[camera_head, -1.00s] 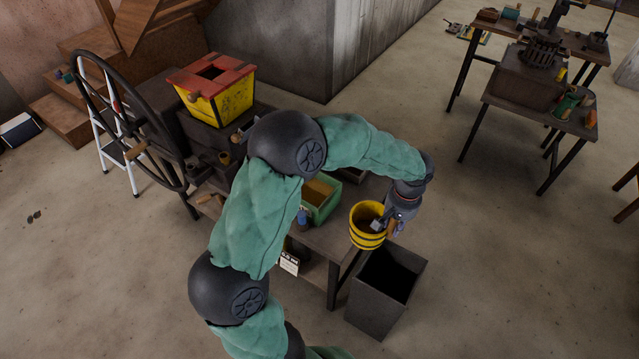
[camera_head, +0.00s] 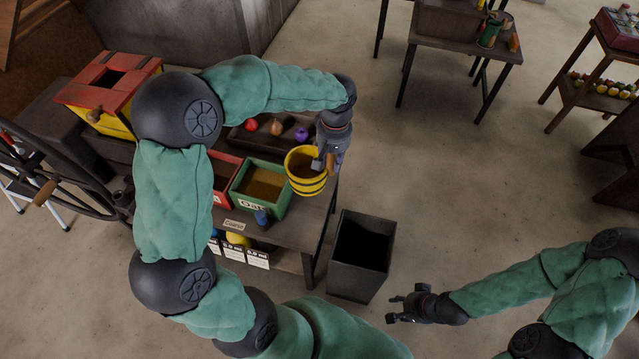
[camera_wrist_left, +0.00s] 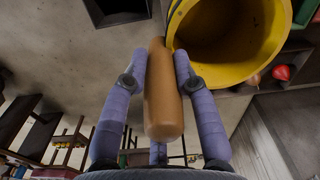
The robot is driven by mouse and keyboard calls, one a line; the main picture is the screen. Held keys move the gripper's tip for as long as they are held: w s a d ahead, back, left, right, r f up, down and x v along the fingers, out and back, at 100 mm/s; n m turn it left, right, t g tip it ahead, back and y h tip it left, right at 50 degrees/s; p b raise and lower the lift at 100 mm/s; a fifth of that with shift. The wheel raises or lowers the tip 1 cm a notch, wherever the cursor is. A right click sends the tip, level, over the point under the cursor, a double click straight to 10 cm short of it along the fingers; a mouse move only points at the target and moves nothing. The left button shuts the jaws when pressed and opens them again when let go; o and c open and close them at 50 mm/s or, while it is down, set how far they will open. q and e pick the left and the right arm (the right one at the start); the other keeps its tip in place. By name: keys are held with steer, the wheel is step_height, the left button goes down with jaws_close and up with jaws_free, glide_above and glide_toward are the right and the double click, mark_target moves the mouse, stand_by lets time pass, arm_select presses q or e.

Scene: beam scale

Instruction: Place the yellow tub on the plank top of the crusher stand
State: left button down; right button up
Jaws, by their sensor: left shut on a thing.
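The yellow tub (camera_head: 304,181) has dark bands and an open top. In the head view it is at the right end of a dark plank-topped bench (camera_head: 312,222), beside the green box; I cannot tell if it touches the top. My left gripper (camera_head: 331,165) is shut on the tub's brown handle. In the left wrist view the fingers (camera_wrist_left: 160,85) close around this handle (camera_wrist_left: 164,100), with the tub (camera_wrist_left: 276,68) beyond it. The red-topped yellow hopper (camera_head: 120,72) and a large wheel are at the left. My right gripper (camera_head: 392,308) is open and empty.
A green box (camera_head: 262,184) and a red box (camera_head: 222,172) stand on the bench. A tray (camera_head: 240,136) with small coloured knobs is behind them. A dark open bin (camera_head: 362,258) stands on the floor by the bench's right end. Open floor lies to the right.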

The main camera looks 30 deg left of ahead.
arm_select(q)
step_height(320, 180, down, 15)
steer(key=b, duration=0.4)
steer(key=shift+w+a+f, duration=0.15)
steer(key=shift+f, duration=0.05)
steer(key=shift+f, duration=0.15)
steer(key=c, duration=1)
jaws_free()
